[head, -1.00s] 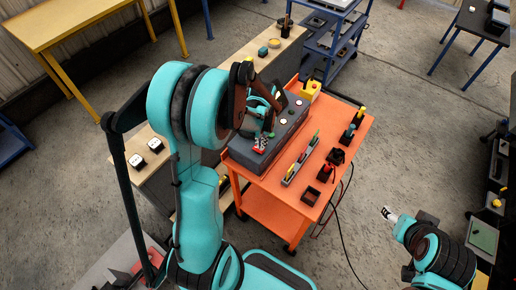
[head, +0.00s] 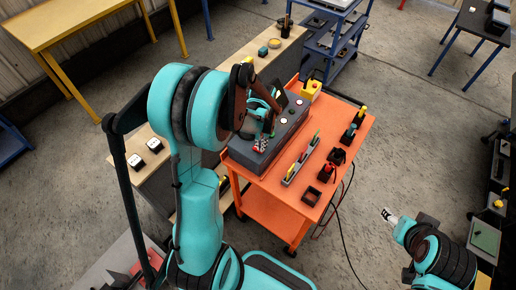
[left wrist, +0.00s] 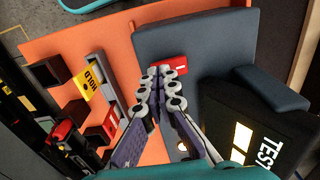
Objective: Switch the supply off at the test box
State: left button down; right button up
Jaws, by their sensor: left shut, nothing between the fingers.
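The grey test box (head: 288,127) lies along the far left side of the orange cart top. It also shows in the left wrist view (left wrist: 205,35), with a red rocker switch (left wrist: 178,65) carrying a white mark. My left gripper (head: 261,144) is over the near end of the box. In the left wrist view its fingers (left wrist: 160,82) are shut and empty, with the tips right beside the switch; I cannot tell whether they touch it. The switch's on or off position is unclear. My right gripper (head: 389,214) is off the cart at the right, its fingers too small to read.
The orange cart (head: 268,192) also holds a grey rack (head: 300,160) of coloured tags, one reading HOLD, and several dark holders. A black TEST panel (left wrist: 255,130) with lit windows stands near my left fingers. A cable hangs from the cart's right side.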

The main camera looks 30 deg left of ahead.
pick_arm(q)
jog(key=shift+f, duration=0.3)
jog(key=shift+r+p, duration=2.3)
jog(key=shift+r, duration=1.3)
jog(key=shift+s+d+b, duration=0.1)
jog(key=shift+d+b, duration=0.1)
jog(key=shift+b, duration=0.2)
jog(key=s+d+r+n+t+b, duration=0.1)
jog(key=s+d+t+b, duration=0.6)
jog(key=s+d+b, duration=0.3)
jog(key=shift+s+b, duration=0.45)
jog(key=shift+b, duration=0.65)
